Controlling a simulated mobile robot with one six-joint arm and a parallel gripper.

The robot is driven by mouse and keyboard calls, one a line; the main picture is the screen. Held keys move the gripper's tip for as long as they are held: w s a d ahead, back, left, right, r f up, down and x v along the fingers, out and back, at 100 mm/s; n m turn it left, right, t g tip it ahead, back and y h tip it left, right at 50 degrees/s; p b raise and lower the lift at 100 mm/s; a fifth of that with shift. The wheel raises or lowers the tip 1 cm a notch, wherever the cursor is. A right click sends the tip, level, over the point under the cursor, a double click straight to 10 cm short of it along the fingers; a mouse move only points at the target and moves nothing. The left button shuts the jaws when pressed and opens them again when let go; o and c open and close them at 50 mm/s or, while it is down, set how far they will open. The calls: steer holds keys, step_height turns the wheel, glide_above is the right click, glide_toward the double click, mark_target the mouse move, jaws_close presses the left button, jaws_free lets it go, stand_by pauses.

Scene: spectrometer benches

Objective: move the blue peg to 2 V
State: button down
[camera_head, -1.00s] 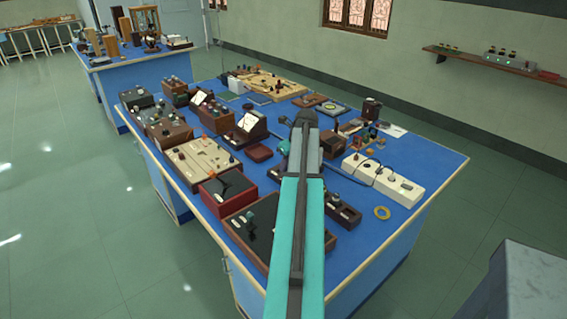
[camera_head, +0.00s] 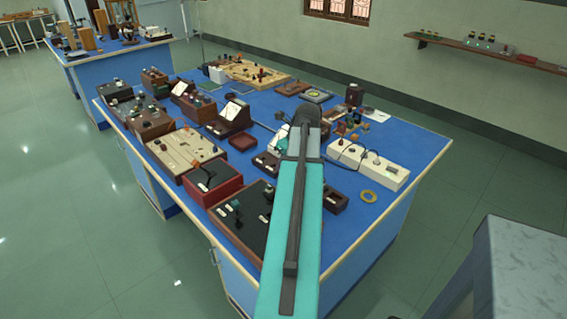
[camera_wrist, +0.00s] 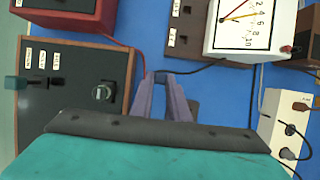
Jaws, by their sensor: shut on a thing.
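In the wrist view my gripper (camera_wrist: 159,84) points down with its two purple fingers close together. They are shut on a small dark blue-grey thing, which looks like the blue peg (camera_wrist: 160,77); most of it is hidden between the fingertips. A black-panelled wooden box (camera_wrist: 70,110) with small white labels, a teal knob and a round metal fitting lies to the left. A white-faced meter (camera_wrist: 243,22) on a brown base with label tags is at the upper right. The label 2 V is not readable. In the head view my arm hides the gripper.
The blue bench (camera_head: 400,150) is crowded with instrument boxes on its left half. A black cable (camera_wrist: 205,67) runs right from near my fingertips. A red-sided box (camera_head: 213,183) stands near the front edge.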

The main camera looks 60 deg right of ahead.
steer(key=shift+r, duration=0.15)
stand_by(0.5)
steer(key=shift+r+p, duration=1.35)
steer(key=shift+p, duration=0.4)
steer(key=shift+d, duration=0.15)
steer(key=w+d+f+p, duration=0.1)
steer(key=w+d+p, duration=0.5)
steer(key=w, duration=0.1)
steer(key=shift+w+d, duration=0.15)
steer(key=shift+d, duration=0.05)
steer(key=shift+f, duration=0.25)
